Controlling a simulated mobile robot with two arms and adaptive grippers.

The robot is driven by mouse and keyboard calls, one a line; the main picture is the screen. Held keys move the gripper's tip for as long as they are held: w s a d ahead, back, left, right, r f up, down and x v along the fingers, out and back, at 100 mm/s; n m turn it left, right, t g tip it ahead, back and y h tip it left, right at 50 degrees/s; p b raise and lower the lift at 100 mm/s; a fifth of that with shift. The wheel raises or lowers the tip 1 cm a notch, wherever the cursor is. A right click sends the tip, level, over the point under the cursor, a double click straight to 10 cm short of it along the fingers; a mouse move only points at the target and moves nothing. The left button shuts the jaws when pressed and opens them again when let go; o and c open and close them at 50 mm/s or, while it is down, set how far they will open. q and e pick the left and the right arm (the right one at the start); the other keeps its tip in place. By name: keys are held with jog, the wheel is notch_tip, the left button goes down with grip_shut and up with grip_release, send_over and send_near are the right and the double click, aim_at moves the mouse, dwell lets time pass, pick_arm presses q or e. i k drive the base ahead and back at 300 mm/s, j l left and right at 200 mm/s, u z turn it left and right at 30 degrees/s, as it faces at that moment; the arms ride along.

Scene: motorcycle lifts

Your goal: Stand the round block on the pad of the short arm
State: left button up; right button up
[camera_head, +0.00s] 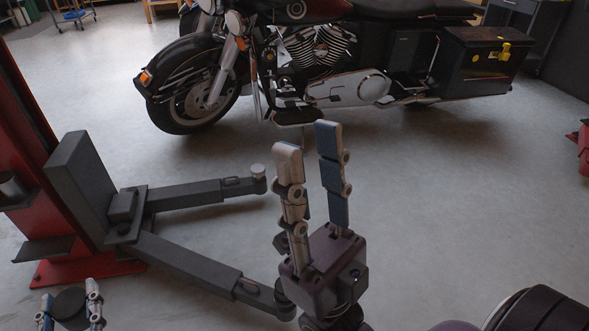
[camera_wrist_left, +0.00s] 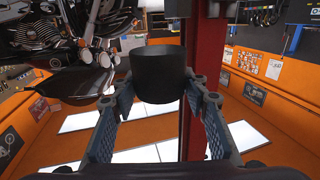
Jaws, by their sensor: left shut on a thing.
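The round block is a dark, short cylinder. In the head view it (camera_head: 70,306) is at the bottom left, between the fingers of my left gripper (camera_head: 69,304). In the left wrist view the block (camera_wrist_left: 160,75) sits between the fingertips of the left gripper (camera_wrist_left: 158,92), which is shut on it. Two grey lift arms reach right from the red post. The farther arm (camera_head: 190,195) looks shorter and ends in a bare, pale round pad (camera_head: 258,171). The nearer arm (camera_head: 195,268) ends behind my right gripper (camera_head: 308,138), which points up, open and empty.
The red post (camera_head: 30,120) stands at the left, with a bracket (camera_head: 45,249) and a dark cylinder (camera_head: 12,187) on it. A motorcycle (camera_head: 330,60) stands beyond the arms. Open grey floor lies right of my right gripper. A red object (camera_head: 583,145) is at the right edge.

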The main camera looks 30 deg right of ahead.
aim_at(258, 168)
jog(key=l, duration=0.75)
jog(key=l+z, duration=0.1)
jog(key=l, duration=0.65)
jog(key=i+l+z, duration=0.1)
jog(key=l, duration=0.65)
jog(key=i+l, duration=0.2)
jog(key=i, duration=0.25)
jog(key=i+l+z, duration=0.1)
jog(key=i, duration=0.4)
jog(key=i+l, duration=0.25)
jog(key=i, duration=0.2)
jog(key=i+j, duration=0.2)
jog(key=i+z, duration=0.05)
